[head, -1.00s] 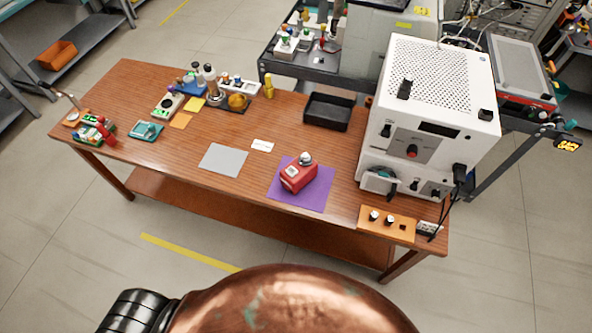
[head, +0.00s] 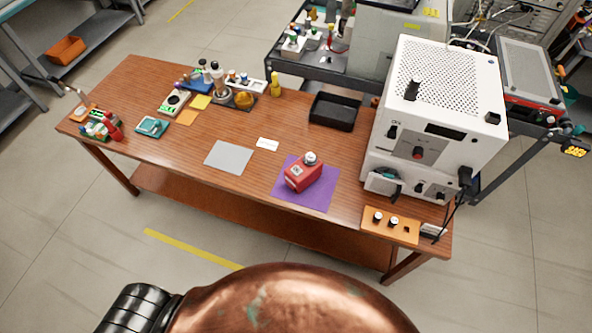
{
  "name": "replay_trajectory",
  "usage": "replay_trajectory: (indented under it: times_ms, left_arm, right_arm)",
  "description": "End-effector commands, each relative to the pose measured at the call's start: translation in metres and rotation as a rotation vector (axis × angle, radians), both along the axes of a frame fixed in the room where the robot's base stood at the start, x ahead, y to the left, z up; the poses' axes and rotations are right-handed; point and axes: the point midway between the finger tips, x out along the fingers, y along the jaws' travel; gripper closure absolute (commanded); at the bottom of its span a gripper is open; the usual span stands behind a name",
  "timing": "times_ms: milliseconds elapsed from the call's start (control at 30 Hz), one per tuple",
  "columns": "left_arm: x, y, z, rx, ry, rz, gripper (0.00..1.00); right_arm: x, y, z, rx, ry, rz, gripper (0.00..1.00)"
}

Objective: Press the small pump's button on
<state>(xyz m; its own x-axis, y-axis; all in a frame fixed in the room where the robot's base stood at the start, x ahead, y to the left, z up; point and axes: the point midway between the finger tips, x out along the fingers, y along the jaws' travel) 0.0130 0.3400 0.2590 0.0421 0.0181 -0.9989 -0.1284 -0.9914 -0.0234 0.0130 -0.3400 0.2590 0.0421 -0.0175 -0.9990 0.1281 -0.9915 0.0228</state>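The small pump looks to be the red box-shaped device (head: 302,176) with a round silver and dark part on top. It sits on a purple mat (head: 318,198) near the front edge of the wooden table, right of the middle. A pale patch shows on its upper face; I cannot tell whether this is the button. Neither of my grippers is in the head view. My own copper-coloured body fills the bottom of the picture, apart from the table.
A large white instrument (head: 440,105) stands at the table's right end, with an orange knob panel (head: 390,225) before it. A black tray (head: 334,111) lies behind the pump. A grey pad (head: 229,157) lies left of it. Several small devices crowd the left end.

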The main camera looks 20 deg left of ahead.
Motion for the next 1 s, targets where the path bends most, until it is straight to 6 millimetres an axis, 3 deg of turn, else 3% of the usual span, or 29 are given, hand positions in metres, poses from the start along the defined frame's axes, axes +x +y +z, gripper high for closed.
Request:
replay_trajectory:
  times_ms: [400,1000]
  left_arm:
    - [-0.0001,0.0001,0.0,0.0,0.0,0.0,1.0]
    - [-0.0002,0.0,0.0,0.0,0.0,0.0,1.0]
  right_arm:
    - [-0.0003,0.0,0.0,0.0,0.001,0.0,0.58]
    - [-0.0004,-0.0002,0.0,0.0,0.001,0.0,0.58]
